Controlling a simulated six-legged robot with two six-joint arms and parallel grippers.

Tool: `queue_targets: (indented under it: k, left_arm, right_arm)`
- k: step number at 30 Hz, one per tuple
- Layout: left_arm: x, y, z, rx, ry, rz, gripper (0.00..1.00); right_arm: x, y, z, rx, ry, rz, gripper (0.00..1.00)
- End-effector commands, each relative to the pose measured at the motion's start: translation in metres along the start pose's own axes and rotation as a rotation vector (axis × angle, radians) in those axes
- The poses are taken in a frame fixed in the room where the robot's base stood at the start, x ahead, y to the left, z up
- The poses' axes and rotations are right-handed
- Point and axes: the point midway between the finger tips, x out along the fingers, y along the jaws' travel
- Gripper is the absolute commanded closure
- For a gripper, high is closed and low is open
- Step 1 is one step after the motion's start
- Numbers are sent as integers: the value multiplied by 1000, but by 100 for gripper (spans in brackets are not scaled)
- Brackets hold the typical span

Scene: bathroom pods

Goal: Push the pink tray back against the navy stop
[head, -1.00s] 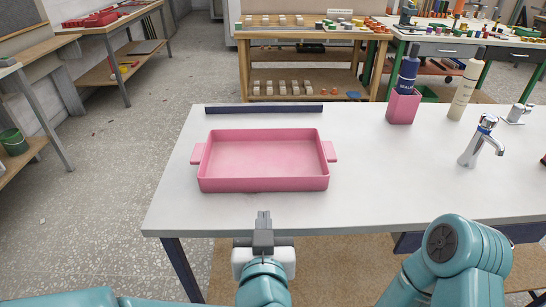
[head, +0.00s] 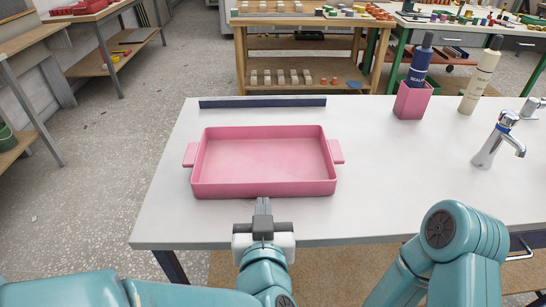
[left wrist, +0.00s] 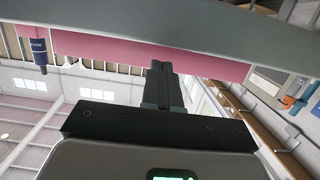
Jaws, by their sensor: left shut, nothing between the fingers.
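The pink tray (head: 264,190) is a shallow rectangular tray with a handle at each short end, empty, on the white table. The navy stop (head: 262,103) is a low dark bar behind it near the table's back edge, with a strip of bare tabletop between them. My left gripper (head: 263,203) is shut and empty, its tips at the middle of the tray's front wall; I cannot tell if they touch. In the left wrist view the shut fingers (left wrist: 165,85) point at the pink tray's wall (left wrist: 120,48). My right gripper is out of view; only its arm shows.
To the right on the table stand a pink holder (head: 412,100) with a navy bottle (head: 420,62), a cream bottle (head: 480,75) and a chrome tap (head: 497,140). The tabletop (head: 380,170) right of the tray is clear.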

Motion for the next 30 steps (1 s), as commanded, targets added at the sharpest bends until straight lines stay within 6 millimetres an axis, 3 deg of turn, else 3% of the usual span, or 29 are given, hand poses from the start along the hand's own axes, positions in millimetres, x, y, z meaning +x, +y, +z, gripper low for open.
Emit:
queue_targets:
  k: [4, 17, 30]
  left_arm:
    - [11, -1, 2, 1, -1, 3, 100]
    - [14, -2, 1, 2, 0, 8, 100]
    - [34, -2, -3, 1, 0, 7, 100]
  right_arm:
    - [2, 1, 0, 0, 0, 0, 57]
    - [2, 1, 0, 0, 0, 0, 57]
    - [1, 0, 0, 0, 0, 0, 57]
